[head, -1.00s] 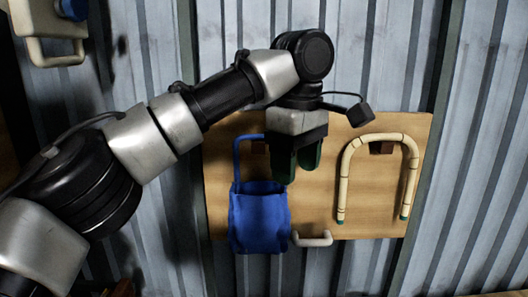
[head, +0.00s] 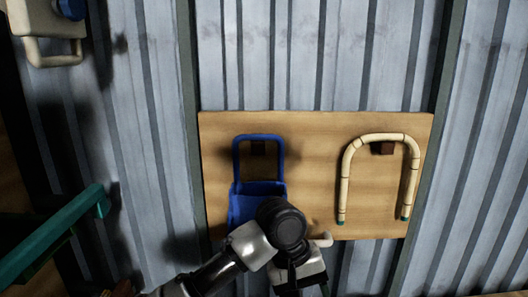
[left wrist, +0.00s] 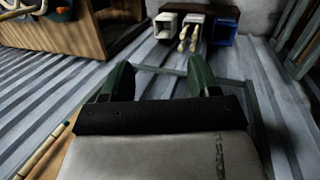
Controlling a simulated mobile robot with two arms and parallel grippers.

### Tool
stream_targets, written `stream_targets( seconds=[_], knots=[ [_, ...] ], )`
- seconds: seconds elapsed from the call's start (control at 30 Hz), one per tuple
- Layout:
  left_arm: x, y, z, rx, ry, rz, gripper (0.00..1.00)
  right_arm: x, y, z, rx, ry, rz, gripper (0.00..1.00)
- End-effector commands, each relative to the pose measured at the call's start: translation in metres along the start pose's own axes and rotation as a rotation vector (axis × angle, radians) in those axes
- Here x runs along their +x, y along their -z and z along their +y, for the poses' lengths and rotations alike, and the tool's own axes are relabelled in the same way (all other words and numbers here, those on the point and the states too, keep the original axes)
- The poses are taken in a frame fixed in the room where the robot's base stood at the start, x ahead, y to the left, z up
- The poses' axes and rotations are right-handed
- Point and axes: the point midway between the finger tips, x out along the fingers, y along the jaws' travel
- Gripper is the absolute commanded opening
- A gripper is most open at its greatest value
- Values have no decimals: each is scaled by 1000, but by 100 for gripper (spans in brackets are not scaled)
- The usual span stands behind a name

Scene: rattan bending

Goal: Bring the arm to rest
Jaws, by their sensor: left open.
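My left arm comes in from the bottom of the head view. The arm hides the lower right part of a blue holder (head: 250,190) on the board. My right gripper does not show.
A teal bar (head: 55,235) crosses the lower left. A dark shelf (left wrist: 205,10) holds white and blue boxes. The corrugated wall above the board is clear.

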Motion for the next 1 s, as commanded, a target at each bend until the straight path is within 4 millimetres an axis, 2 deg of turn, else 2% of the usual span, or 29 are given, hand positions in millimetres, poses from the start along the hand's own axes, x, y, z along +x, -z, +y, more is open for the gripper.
stream_targets(
  seconds=[0.03,0.2,0.37,0.5,0.67,0.8,1.0],
  knots=[
    [18,-7,-8,35,-42,-8,61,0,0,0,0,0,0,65],
    [58,-22,-38,131,-157,41,61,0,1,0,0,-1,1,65],
    [89,-38,-76,178,-223,122,61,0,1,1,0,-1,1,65],
    [112,-56,-120,190,-225,208,61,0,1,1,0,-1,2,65],
    [131,-84,-178,192,-158,304,61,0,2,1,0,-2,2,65],
    [139,-115,-233,197,-44,363,61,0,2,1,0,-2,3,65],
    [138,-152,-287,216,110,393,61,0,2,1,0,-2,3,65]
  ],
)
